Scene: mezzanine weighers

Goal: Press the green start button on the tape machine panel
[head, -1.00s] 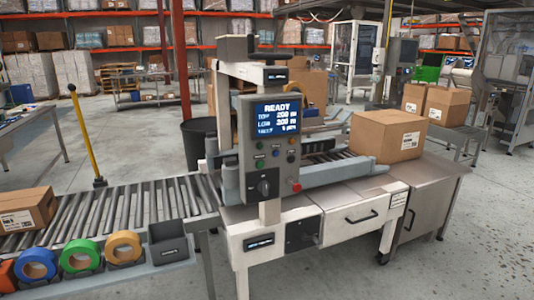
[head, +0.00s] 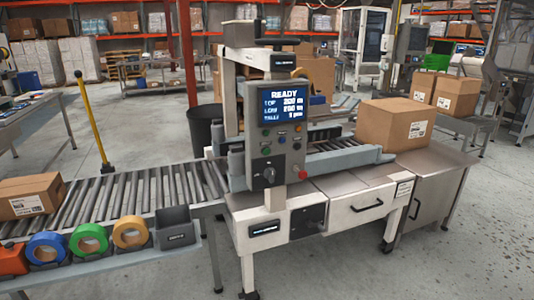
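The tape machine (head: 262,232) stands in the middle of the head view, with a white frame over a roller conveyor. Its grey control panel (head: 252,160) faces me. The panel's blue screen (head: 286,106) reads READY. Below it are several small coloured buttons, a black rotary knob (head: 269,174) and a red mushroom button (head: 303,175) at the lower right corner. A small green button (head: 267,133) seems to sit at the upper left of the button group; the buttons are too small to read labels. My gripper is not in view.
A roller conveyor (head: 130,195) runs left, carrying a carton (head: 30,197). Tape rolls (head: 88,240) and a dark bin (head: 176,228) line its front edge. A large carton (head: 397,125) sits right of the panel. A yellow post (head: 92,118) stands behind. Front right floor is clear.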

